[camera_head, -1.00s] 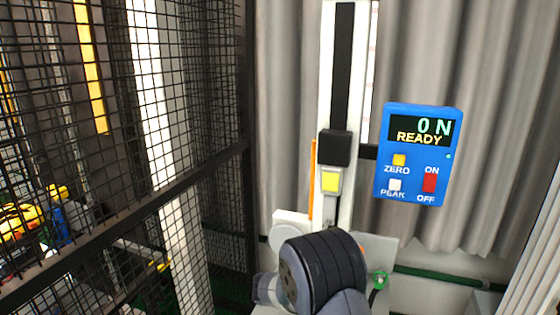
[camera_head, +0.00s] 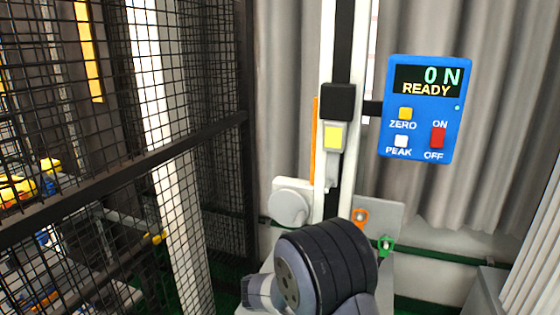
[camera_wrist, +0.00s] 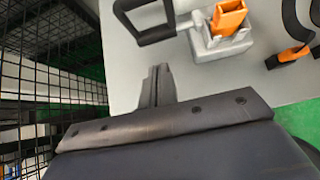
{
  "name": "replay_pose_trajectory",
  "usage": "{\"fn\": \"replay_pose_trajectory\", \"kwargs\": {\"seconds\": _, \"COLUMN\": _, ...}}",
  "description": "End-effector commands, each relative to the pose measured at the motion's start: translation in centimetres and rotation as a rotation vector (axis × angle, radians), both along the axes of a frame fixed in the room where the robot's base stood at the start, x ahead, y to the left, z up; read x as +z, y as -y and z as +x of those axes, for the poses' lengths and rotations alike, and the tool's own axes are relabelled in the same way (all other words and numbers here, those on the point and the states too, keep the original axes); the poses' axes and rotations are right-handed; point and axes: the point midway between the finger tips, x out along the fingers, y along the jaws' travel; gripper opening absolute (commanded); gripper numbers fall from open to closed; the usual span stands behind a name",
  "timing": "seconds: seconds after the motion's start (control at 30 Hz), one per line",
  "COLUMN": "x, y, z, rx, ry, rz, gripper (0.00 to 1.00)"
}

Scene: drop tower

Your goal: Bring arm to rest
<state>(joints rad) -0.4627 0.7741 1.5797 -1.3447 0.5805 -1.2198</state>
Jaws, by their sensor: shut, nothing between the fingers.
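My gripper (camera_wrist: 157,86) shows in the wrist view with its dark fingers together and nothing between them. It is over a pale grey surface (camera_wrist: 121,62), apart from the things on it. In the head view a dark ribbed part of my arm stands low in the middle, in front of the test stand (camera_head: 329,185). My gripper itself is not visible in the head view.
A blue force display (camera_head: 422,108) reads 0 N READY. A black mesh fence (camera_head: 110,150) fills the left. In the wrist view a black handle (camera_wrist: 150,30), an orange part (camera_wrist: 229,18) in a grey block and a black-orange piece (camera_wrist: 290,50) lie ahead of the gripper.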

Motion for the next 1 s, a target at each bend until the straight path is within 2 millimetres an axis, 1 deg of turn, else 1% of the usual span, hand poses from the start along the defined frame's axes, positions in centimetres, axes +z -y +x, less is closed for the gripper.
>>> {"fn": "replay_pose_trajectory", "kwargs": {"seconds": 0.03, "x": -0.7, "y": -0.1, "z": -0.2, "rx": 0.003, "ry": 0.015, "rz": -0.006, "gripper": 0.00}}
{"fn": "replay_pose_trajectory", "kwargs": {"seconds": 0.1, "x": -1.0, "y": -0.1, "z": -0.3, "rx": 0.002, "ry": 0.036, "rz": -0.012, "gripper": 0.00}}
{"fn": "replay_pose_trajectory", "kwargs": {"seconds": 1.0, "x": -3.5, "y": -0.5, "z": -2.4, "rx": 0.003, "ry": 0.258, "rz": -0.093, "gripper": 0.00}}
